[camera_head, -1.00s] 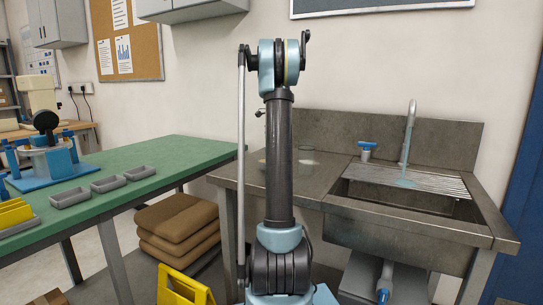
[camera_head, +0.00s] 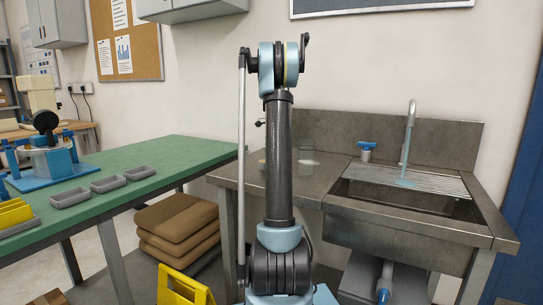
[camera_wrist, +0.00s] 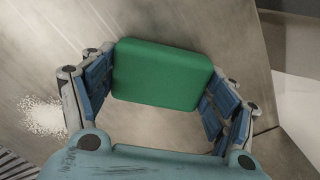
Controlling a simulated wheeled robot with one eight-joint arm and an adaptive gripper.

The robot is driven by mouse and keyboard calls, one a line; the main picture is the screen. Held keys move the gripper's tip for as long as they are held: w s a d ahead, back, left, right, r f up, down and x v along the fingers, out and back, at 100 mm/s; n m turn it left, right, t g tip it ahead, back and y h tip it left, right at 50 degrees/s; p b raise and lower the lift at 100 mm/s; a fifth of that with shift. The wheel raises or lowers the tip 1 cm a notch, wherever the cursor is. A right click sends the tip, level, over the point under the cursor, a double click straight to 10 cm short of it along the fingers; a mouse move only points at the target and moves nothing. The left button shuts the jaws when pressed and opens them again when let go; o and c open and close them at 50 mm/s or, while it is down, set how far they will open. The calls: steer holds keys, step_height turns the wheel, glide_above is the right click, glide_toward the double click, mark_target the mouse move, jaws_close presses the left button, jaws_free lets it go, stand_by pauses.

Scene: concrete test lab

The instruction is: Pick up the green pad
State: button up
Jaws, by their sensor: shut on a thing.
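The green pad (camera_wrist: 162,74) is a rounded rectangular block, seen in the wrist view between the two fingers of my gripper (camera_wrist: 156,88). The blue finger pads sit against its left and right ends, and the gripper is shut on it. The pad is slightly tilted in the picture. A grey metal surface lies behind it; I cannot tell whether the pad touches that surface. In the head view my arm stands upright in front of the sink counter, and neither the gripper nor the green pad can be made out there.
A steel counter (camera_head: 233,177) with a sink basin (camera_head: 400,199) and tap (camera_head: 409,135) stands behind my arm. A green-topped table (camera_head: 160,155) with grey trays is at left. Brown cushions (camera_head: 172,222) and a yellow stand (camera_head: 182,289) are below. White grains (camera_wrist: 42,116) lie left of my gripper.

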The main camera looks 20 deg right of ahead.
step_height(320, 180, up, 10)
stand_by(0.7)
